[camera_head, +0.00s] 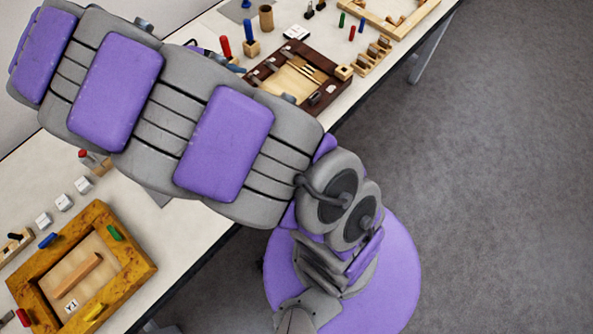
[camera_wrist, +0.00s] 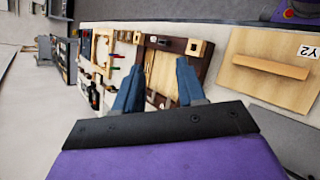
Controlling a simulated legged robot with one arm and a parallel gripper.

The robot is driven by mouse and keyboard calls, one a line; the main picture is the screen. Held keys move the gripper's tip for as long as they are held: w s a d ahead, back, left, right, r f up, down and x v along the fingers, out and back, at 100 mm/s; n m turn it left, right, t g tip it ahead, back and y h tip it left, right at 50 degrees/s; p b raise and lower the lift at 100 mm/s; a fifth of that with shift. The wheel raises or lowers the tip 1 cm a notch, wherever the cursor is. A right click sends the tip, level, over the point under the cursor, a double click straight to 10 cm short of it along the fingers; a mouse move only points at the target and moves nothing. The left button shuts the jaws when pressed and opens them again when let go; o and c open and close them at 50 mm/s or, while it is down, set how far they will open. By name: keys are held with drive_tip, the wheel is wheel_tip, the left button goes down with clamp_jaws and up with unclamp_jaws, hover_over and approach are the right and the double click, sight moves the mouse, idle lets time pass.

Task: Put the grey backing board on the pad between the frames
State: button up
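My gripper (camera_wrist: 158,78) is open and empty in the wrist view, its two blue fingers apart above the bench. A burl wood frame (camera_head: 143,267) lies at lower left, around a tan panel with a bar handle and a Y1 label. A dark brown frame (camera_head: 325,103) lies further up the bench; it also shows beyond my fingers (camera_wrist: 206,66). Between the frames a grey patch (camera_head: 158,196), perhaps the pad, is mostly hidden by my arm. I cannot pick out the grey backing board with certainty.
A tan board (camera_wrist: 245,75) with a bar handle and Y2 label lies right of my fingers in the wrist view. Small blocks (camera_head: 63,202), coloured pegs (camera_head: 225,47) and a pale wood frame (camera_head: 420,12) crowd the bench. Open floor (camera_head: 480,190) lies right.

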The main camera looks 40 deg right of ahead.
drive_tip(key=s+d+r+m+y, duration=0.1)
drive_tip(key=s+d+m+y, duration=0.15)
drive_tip(key=s, duration=0.45)
drive_tip(key=s+d+r+m+y, duration=0.1)
drive_tip(key=s+d+y, duration=0.15)
drive_tip(key=s, duration=0.35)
drive_tip(key=s+a+f+m+y, duration=0.1)
drive_tip(key=s+a+y, duration=0.1)
drive_tip(key=s, duration=0.4)
drive_tip(key=s+a+f+m+y, duration=0.1)
drive_tip(key=s+a+y, duration=0.2)
drive_tip(key=s, duration=0.4)
drive_tip(key=shift+a+f+t, duration=0.15)
drive_tip(key=shift+a+t, duration=0.1)
drive_tip(key=shift+t, duration=0.15)
